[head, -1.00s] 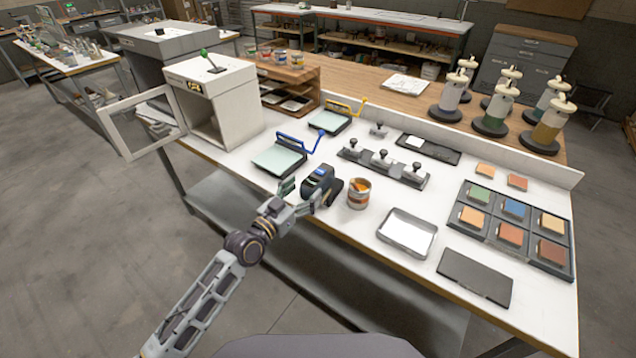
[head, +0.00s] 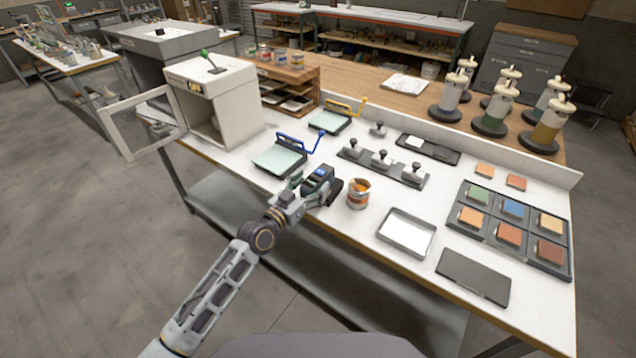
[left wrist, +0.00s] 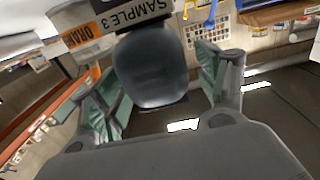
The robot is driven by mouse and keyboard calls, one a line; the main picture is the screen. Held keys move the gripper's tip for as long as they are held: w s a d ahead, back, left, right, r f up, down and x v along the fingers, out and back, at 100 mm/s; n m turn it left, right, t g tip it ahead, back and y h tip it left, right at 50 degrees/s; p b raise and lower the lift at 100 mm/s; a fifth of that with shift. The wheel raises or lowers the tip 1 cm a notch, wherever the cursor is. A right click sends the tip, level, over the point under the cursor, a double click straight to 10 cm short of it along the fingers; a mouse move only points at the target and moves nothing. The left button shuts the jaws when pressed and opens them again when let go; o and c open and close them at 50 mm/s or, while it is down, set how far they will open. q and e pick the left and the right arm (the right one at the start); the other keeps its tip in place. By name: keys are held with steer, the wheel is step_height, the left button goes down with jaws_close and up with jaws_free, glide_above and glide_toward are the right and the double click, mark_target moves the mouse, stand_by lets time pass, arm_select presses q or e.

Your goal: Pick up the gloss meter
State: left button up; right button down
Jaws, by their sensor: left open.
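The gloss meter (head: 319,180) is a dark, rounded device with a small blue screen. It stands near the front edge of the white bench, left of the paint can (head: 358,194). My left gripper (head: 300,186) is at its near left side and partly covers it. In the left wrist view, a dark rounded body (left wrist: 152,68), which appears to be the meter, lies between the open, green-padded fingers, with a gap on each side. My right gripper is not in view.
A glass-topped plate with a blue handle (head: 280,158) lies behind the meter. A white tray (head: 385,232), a dark flat pad (head: 474,276) and a rack of colour swatches (head: 480,240) lie to the right. A light booth (head: 235,105) stands at the left.

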mark_target(315, 178)
arm_select(q)
steer(key=shift+x, duration=1.2)
steer(key=shift+c, duration=0.2)
steer(key=c, duration=1.4)
steer(key=shift+r, duration=0.15)
steer(key=shift+c, duration=0.2)
steer(key=shift+r+p, duration=0.4)
steer(key=shift+r, duration=4.55)
